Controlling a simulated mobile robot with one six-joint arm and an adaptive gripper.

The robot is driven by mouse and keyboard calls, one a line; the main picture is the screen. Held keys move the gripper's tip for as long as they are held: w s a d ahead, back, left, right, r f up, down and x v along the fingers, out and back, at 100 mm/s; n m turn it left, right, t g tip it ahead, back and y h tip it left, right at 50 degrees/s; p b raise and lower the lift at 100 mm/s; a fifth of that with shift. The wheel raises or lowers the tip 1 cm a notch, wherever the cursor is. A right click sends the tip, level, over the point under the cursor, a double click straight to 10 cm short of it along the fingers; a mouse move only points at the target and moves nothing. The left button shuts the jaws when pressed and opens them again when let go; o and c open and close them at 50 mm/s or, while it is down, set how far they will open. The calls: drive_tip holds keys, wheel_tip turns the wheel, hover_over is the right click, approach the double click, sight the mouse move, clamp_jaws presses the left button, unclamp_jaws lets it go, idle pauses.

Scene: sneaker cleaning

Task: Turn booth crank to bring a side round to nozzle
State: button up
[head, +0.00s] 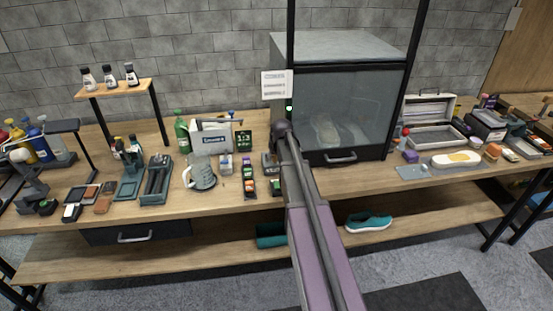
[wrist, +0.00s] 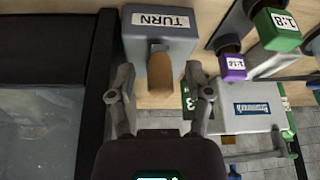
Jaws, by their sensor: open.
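The booth (head: 354,85) is a dark-framed glass box on the bench, and a pale sneaker (head: 325,130) shows dimly through its front pane. In the wrist view, a grey block marked TURN (wrist: 160,28) carries the crank's tan handle (wrist: 160,78). My gripper (wrist: 160,90) is open, with one finger on each side of the handle and gaps visible on both sides. The booth's dark side (wrist: 45,70) lies left of the fingers. In the head view, my arm hides the crank, and the fingers cannot be made out there.
A teal sneaker (head: 368,223) is on the lower shelf.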

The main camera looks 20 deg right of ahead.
clamp_jaws()
drive_tip(key=shift+d, duration=0.4)
drive_tip(key=shift+a, duration=0.35)
